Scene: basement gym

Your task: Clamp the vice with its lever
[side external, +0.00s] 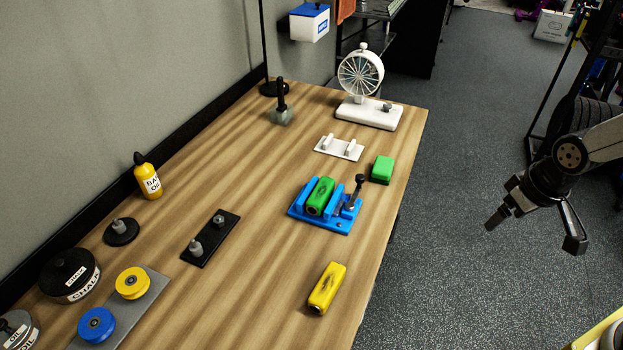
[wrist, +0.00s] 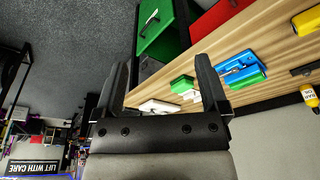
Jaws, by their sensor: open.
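The blue vice (side external: 335,222) stands on the wooden table, with a green block (side external: 320,196) lying between its jaws. Its lever (side external: 356,188) has a black knob and stands up at the vice's right side. The vice also shows in the wrist view (wrist: 238,66), with the green block (wrist: 246,77) in it; the lever is too small to make out there. My gripper (side external: 535,232) is off the table's right side, over the floor, well apart from the vice. In the wrist view, my gripper (wrist: 160,82) is open with nothing between its fingers.
A second green block (side external: 382,169) sits just behind the vice, and a yellow block (side external: 327,288) lies in front. A black plate with pegs (side external: 210,237) is to the left. Table is clear between them.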

